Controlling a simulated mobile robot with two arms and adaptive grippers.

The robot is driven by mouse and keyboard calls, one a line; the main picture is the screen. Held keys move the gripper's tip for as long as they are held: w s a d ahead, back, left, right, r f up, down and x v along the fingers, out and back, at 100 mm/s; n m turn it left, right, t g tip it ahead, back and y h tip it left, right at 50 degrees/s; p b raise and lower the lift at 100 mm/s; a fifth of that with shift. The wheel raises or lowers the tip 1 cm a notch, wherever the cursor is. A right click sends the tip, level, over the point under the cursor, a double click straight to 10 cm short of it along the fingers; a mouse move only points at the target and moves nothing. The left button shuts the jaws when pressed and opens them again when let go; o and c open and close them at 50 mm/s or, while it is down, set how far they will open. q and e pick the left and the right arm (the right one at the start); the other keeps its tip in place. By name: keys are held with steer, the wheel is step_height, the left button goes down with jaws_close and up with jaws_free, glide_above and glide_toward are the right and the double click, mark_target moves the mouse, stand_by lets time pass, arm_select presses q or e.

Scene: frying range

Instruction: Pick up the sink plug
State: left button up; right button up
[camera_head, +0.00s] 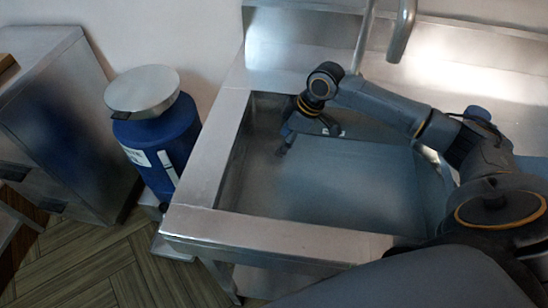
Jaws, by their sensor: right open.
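The metal sink (330,195) has a deep rectangular basin. My right arm reaches over it from the right. My right gripper (308,141) points down inside the basin near its back left part, with its fingers spread apart. I see nothing held between the fingers. I cannot make out the sink plug; the gripper and arm cover part of the basin's back. My left gripper is out of view.
A blue container (160,145) with a metal lid (143,91) stands left of the sink. A metal cabinet (70,125) is at the far left. A faucet (402,30) hangs over the sink's back. The basin's front looks clear.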

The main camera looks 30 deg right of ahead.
mark_target(276, 158)
steer(key=shift+x, duration=2.9)
steer(key=shift+s, duration=0.15)
steer(key=c, duration=1.2)
